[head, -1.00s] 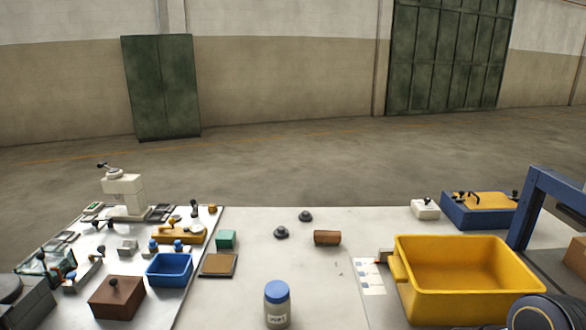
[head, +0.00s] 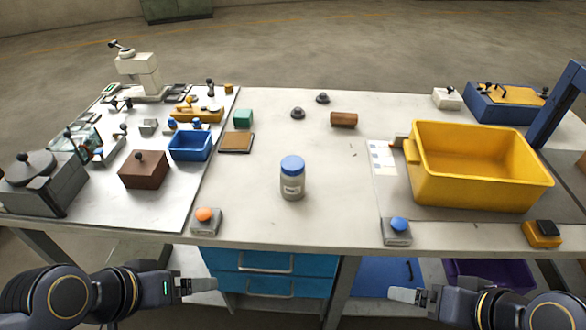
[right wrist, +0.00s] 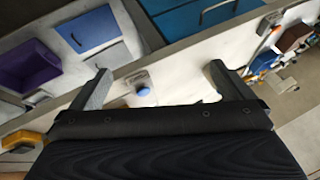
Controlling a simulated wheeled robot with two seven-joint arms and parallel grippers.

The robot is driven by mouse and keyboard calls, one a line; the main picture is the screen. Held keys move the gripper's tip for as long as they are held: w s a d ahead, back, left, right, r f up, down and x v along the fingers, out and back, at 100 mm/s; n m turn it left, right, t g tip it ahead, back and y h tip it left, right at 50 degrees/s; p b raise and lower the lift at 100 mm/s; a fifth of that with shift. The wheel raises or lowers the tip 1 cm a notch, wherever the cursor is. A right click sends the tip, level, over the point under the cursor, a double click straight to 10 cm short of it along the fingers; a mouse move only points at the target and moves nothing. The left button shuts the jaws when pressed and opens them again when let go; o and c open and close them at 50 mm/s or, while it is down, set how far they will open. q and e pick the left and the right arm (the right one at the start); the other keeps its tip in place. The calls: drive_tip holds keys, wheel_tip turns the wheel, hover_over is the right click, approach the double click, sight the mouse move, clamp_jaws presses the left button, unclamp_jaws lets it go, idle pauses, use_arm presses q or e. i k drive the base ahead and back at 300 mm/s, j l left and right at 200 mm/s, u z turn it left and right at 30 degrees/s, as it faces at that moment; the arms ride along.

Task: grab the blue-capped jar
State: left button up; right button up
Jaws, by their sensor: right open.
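The blue-capped jar (head: 292,178) stands upright on the white table in the head view, near the middle. It has a clear body with a pale label. My left gripper (head: 198,287) is in front of the table's near edge, left of the jar and apart from it; its finger opening cannot be made out. My right gripper (head: 405,295) is also in front of the table edge, right of the jar. The right wrist view shows its two fingers (right wrist: 158,72) spread with nothing between them. I cannot make out the jar in that view.
An orange button (head: 205,217) and a blue button (head: 397,228) on grey bases sit along the near edge. A yellow bin (head: 480,192) stands at right, a blue tray (head: 191,157) at left. Blue drawers (head: 268,262) are below. The table around the jar is clear.

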sight(292, 188)
drive_tip(key=i+j, duration=0.1)
drive_tip(key=j, duration=0.6)
drive_tip(key=i+j+z, duration=0.1)
drive_tip(key=j, duration=0.55)
drive_tip(key=i+j, duration=0.15)
drive_tip(key=j, duration=0.55)
